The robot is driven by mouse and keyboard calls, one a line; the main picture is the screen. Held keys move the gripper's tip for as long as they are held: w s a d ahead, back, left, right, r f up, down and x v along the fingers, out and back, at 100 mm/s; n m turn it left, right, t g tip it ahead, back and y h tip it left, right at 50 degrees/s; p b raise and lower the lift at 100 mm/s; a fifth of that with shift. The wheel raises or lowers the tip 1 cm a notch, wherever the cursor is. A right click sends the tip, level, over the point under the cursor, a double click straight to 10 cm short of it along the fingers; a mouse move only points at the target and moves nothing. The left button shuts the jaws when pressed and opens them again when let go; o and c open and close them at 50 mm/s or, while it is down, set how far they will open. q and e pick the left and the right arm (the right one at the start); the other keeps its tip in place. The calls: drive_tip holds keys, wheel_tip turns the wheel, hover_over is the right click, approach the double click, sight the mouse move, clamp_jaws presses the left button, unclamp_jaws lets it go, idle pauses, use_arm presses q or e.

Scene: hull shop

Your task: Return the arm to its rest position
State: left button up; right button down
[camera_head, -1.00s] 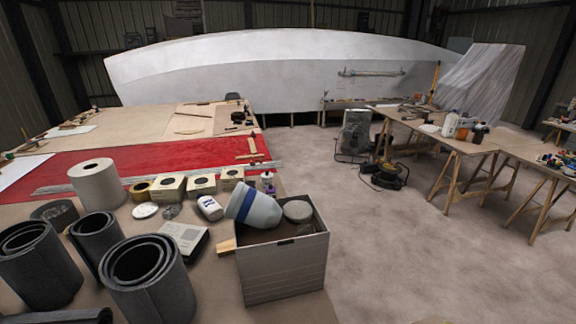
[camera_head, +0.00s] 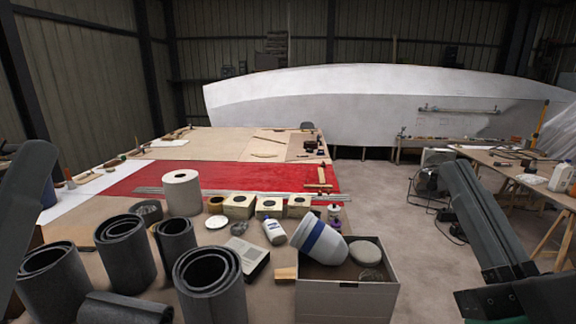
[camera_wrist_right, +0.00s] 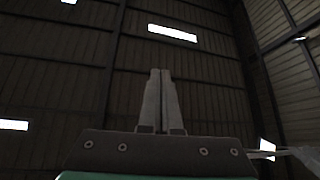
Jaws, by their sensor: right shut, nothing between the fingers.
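My right gripper (camera_head: 460,170) is raised at the right side of the head view. Its dark grey fingers point up and lean to the left, clear of the table. In the right wrist view the same gripper (camera_wrist_right: 160,75) has its two fingers side by side, shut and empty, with a dark wall behind them. A dark grey part of my left arm (camera_head: 22,200) rises at the left edge of the head view. Whether the left jaws are open cannot be seen.
A storage box (camera_head: 345,302) holding a blue-banded container (camera_head: 318,240) stands left of my right arm. Several dark rolls (camera_head: 125,255) stand near the left arm. A long workbench (camera_head: 500,170) and a white hull (camera_head: 380,105) are farther back.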

drive_tip(key=s+d+r+m+t+h+p, duration=0.1)
drive_tip(key=s+r+m+t, duration=0.3)
drive_tip(key=s, duration=0.4)
wheel_tip(320, 180, up, 20)
drive_tip(key=g+p, duration=0.1)
drive_tip(key=p, duration=1.8)
drive_tip(key=shift+w+n+g, duration=0.3)
drive_tip(key=shift+w+n, duration=0.05)
drive_tip(key=shift+n, duration=0.05)
drive_tip(key=shift+d+f, duration=0.1)
drive_tip(key=shift+f, duration=0.1)
